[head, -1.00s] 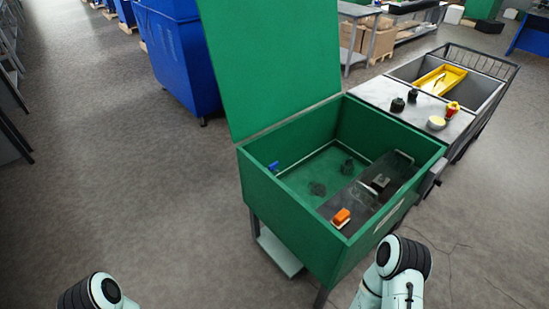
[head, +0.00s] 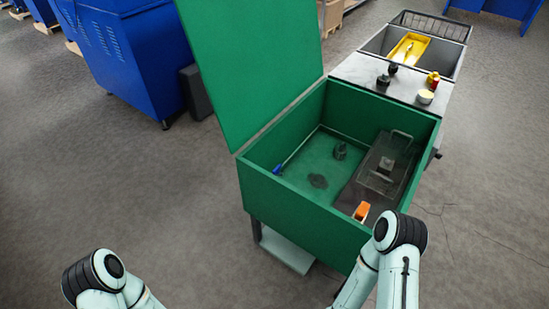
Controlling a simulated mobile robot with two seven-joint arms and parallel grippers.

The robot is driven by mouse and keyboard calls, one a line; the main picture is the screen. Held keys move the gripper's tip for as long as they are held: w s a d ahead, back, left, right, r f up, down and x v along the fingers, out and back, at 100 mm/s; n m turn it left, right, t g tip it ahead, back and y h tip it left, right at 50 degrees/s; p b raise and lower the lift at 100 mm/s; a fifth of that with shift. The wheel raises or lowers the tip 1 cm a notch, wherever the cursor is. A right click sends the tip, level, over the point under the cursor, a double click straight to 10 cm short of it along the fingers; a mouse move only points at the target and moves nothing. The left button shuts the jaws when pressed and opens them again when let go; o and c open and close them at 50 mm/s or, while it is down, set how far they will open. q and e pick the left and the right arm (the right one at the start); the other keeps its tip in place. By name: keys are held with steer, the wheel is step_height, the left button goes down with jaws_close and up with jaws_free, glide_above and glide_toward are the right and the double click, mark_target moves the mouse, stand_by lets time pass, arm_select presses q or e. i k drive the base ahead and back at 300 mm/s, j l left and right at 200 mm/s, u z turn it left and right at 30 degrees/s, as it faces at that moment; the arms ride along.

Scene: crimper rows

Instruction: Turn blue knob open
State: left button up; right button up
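A small blue knob (head: 277,169) sits inside the green box (head: 300,205), low by its left wall, in the head view. A thin light rod or line runs from it toward the back of the box. The knob is small, and I cannot tell how it is turned. Both my arms show at the bottom of the view, the left one at the lower left and the right one in front of the box's right side. Neither gripper is in the frame.
The box's green lid (head: 250,65) stands raised. Inside are an orange part (head: 361,211), a dark fixture with a handle (head: 385,165) and a dark knob (head: 340,151). A bench (head: 355,75) with a yellow tray (head: 408,48) stands behind.

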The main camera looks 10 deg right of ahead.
mark_target(276, 170)
steer(key=i+j+z, duration=0.25)
steer(key=i+j, duration=0.15)
steer(key=j, duration=0.25)
steer(key=i+j+z, duration=0.1)
steer(key=j, duration=0.25)
steer(key=i, duration=0.1)
